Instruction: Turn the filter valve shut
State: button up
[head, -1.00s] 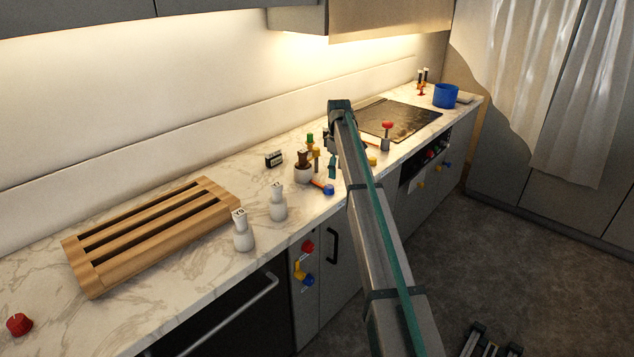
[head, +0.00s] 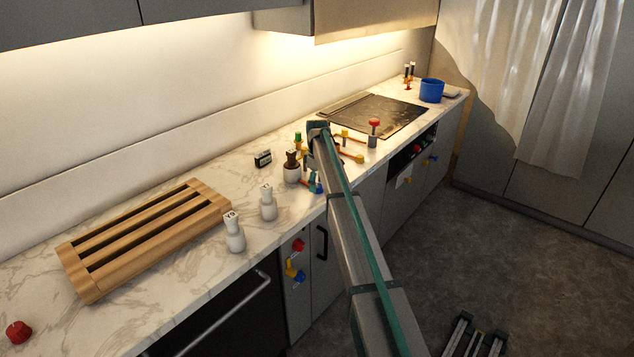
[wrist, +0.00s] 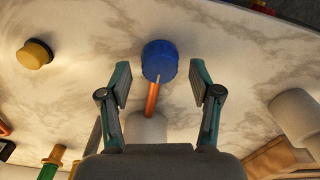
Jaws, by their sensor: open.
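A blue round knob (wrist: 160,60) with an orange bar (wrist: 152,98) lies on the marble counter. In the wrist view it sits ahead of and between my fingers, and I see no contact. In the head view the blue knob (head: 320,189) is at the counter's front edge, partly hidden by my gripper (head: 313,183). My gripper (wrist: 160,85) is open and empty, pointing down at the counter. No label shows which fitting is the filter valve; this blue-knobbed one is the closest to my fingers.
A yellow knob (wrist: 35,54) is off to the left in the wrist view. A red-topped valve (head: 374,124) stands beyond, near the cooktop (head: 385,113). A wooden rack (head: 150,235) occupies the near counter.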

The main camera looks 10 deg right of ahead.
jog(key=shift+f, duration=0.3)
jog(key=c, duration=1.1)
jog(key=shift+c, duration=0.2)
